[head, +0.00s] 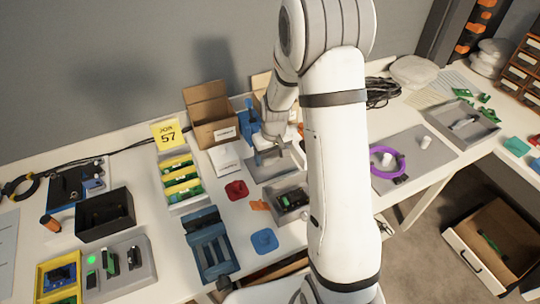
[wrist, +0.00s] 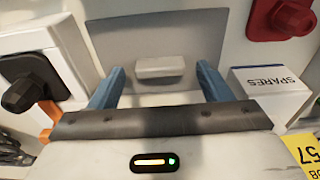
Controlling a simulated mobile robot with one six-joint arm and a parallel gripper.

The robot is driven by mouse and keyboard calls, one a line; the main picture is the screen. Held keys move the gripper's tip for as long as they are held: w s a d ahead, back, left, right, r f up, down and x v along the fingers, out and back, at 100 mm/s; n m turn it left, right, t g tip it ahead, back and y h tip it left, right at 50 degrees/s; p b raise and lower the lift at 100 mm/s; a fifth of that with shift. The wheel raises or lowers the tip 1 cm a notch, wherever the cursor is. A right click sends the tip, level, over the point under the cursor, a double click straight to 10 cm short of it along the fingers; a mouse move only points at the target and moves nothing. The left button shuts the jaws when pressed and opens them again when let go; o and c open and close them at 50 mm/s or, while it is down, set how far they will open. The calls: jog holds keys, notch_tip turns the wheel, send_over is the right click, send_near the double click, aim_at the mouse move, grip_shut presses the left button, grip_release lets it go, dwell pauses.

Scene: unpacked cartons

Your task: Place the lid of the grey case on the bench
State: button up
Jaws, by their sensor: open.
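A flat dark grey lid (head: 272,166) lies on the bench behind an open grey case (head: 306,184), which holds a dark part with some green. In the wrist view the lid (wrist: 155,28) has a pale block-shaped handle (wrist: 159,66) near its lower edge. My gripper (wrist: 160,70) is open, with its two blue fingers apart on either side of the handle and neither visibly touching it. In the head view my gripper (head: 273,148) is over the lid's back part, partly hidden by my arm.
A red piece (head: 236,190), an orange piece (head: 259,206) and a blue piece (head: 264,240) lie left of the case. The spares carton (wrist: 270,88) stands close beside my gripper. A white box with a black knob (wrist: 35,80) is on the other side.

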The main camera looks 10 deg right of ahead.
aim_at(273, 167)
notch_tip(273, 167, up, 12)
jog(key=s+f, duration=0.1)
jog(key=s+r+m, duration=0.1)
jog(key=s+r, duration=0.4)
jog(key=s, duration=0.6)
jog(key=s+r+m+t, duration=0.1)
jog(key=s+r, duration=0.4)
jog(key=s, duration=0.6)
jog(key=shift+s+r, duration=0.15)
jog(key=shift+s, duration=0.05)
jog(key=shift+a, duration=0.1)
jog(key=shift+r, duration=0.15)
